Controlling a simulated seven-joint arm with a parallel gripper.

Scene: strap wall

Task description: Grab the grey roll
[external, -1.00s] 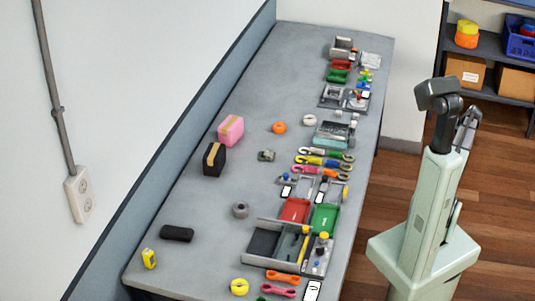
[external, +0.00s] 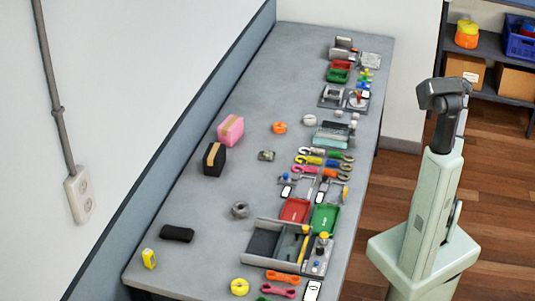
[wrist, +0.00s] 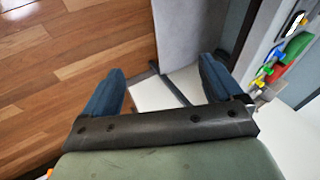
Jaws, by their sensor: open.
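A small grey roll (external: 240,210) with a dark hole lies on the grey table, left of the grey tray. A second small roll, grey-green (external: 266,156), lies farther back beside the black block; which of the two is the task's roll is not certain. My gripper (wrist: 160,88) shows in the wrist view with two blue fingers wide apart and nothing between them. The wrist view holds floor, wall and the table's edge, not the grey roll. In the external view my arm stands right of the table, well apart from the roll; my gripper cannot be made out there.
A black block (external: 214,159), a pink block (external: 231,130) and a black case (external: 177,233) lie around the grey roll with clear table between. A grey tray (external: 262,228), red and green trays and several tools crowd the table's right side.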

